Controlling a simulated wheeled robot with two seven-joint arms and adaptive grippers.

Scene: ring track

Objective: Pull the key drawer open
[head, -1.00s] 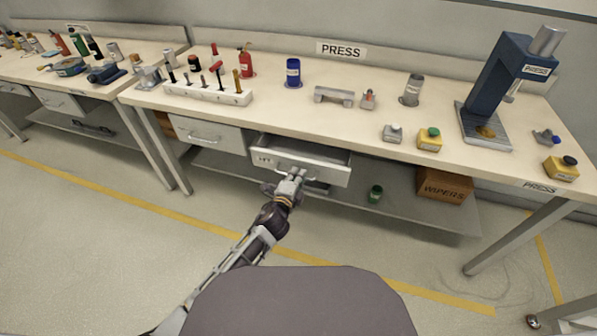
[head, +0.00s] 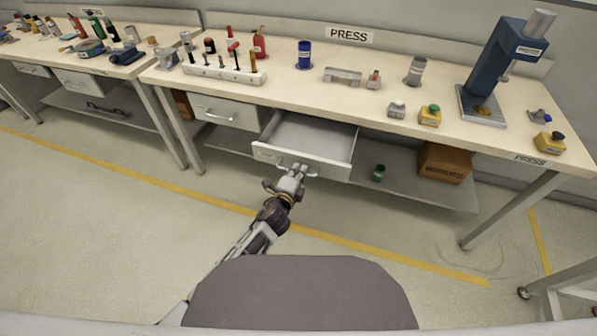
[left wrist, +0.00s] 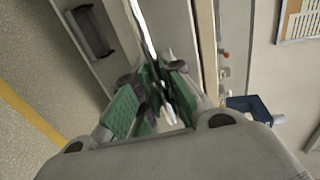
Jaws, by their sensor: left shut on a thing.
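The grey drawer (head: 333,170) under the press bench stands pulled well out, and its visible inside looks empty. My left gripper (head: 294,172) is at the middle of the drawer front, shut on its handle. In the left wrist view, the green-padded fingers (left wrist: 160,88) are closed around a bright metal bar (left wrist: 145,35). My right gripper is not in view.
A second drawer (head: 225,112) to the left is closed. A lower shelf (head: 405,185) holds a green can (head: 378,173) and a cardboard box (head: 444,163). A blue press (head: 497,65) stands on the bench (head: 350,105). The floor left of my arm is clear.

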